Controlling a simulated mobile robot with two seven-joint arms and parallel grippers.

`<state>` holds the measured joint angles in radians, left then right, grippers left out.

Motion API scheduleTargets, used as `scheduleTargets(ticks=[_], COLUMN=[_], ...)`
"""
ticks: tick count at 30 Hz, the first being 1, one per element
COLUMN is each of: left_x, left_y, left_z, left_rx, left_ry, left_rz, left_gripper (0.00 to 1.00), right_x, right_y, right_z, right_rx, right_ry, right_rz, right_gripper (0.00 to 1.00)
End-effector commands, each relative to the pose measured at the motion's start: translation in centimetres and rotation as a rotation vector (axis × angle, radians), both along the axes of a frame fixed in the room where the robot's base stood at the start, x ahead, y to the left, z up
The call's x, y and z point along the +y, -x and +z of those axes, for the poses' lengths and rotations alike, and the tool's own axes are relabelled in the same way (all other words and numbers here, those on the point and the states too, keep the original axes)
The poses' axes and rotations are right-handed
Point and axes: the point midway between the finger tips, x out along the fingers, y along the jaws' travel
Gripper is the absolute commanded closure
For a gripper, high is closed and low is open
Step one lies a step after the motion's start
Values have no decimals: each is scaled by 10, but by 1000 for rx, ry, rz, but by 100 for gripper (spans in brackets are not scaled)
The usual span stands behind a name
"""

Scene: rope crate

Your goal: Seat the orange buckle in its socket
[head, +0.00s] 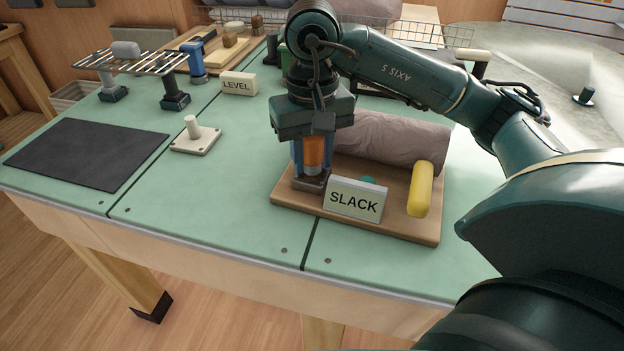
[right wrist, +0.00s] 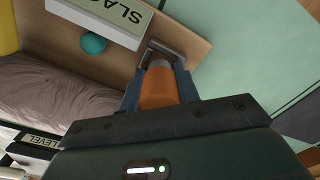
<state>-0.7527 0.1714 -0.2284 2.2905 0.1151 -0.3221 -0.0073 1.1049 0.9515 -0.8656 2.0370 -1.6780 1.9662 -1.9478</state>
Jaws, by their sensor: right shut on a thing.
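The orange buckle (head: 315,152) is upright between the blue fingers of my right gripper (head: 312,168), which is shut on it. The dark socket (head: 311,183) sits directly below, at the left end of a wooden board (head: 408,230). The buckle's pale lower end is at the socket; I cannot tell how deep it sits. In the right wrist view the buckle (right wrist: 159,88) lies between the fingers (right wrist: 156,82), with its tip at the dark bracket-shaped socket (right wrist: 166,47). My left gripper is not in view.
A SLACK sign (head: 355,200) stands close beside the socket, with a teal ball (right wrist: 93,43) behind it. A yellow cylinder (head: 420,189) and a grey-brown roll (head: 390,143) are on the board's right and back. The green bench front-left of the board is clear.

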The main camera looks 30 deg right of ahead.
Motion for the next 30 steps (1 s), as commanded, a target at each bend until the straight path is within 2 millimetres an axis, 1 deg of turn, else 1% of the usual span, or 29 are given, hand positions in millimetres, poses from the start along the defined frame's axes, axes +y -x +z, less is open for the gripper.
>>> scheduleTargets(ticks=[1,25,30], left_x=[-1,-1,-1], left_y=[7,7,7], left_z=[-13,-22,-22], left_rx=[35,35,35], left_ry=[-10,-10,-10], left_rz=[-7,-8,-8], left_gripper=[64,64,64], right_x=[0,0,0], right_y=[0,0,0], right_z=[-1,-11,-11], right_rx=[0,0,2], right_ry=[0,0,1], right_rz=[0,0,0], right_gripper=[100,100,100])
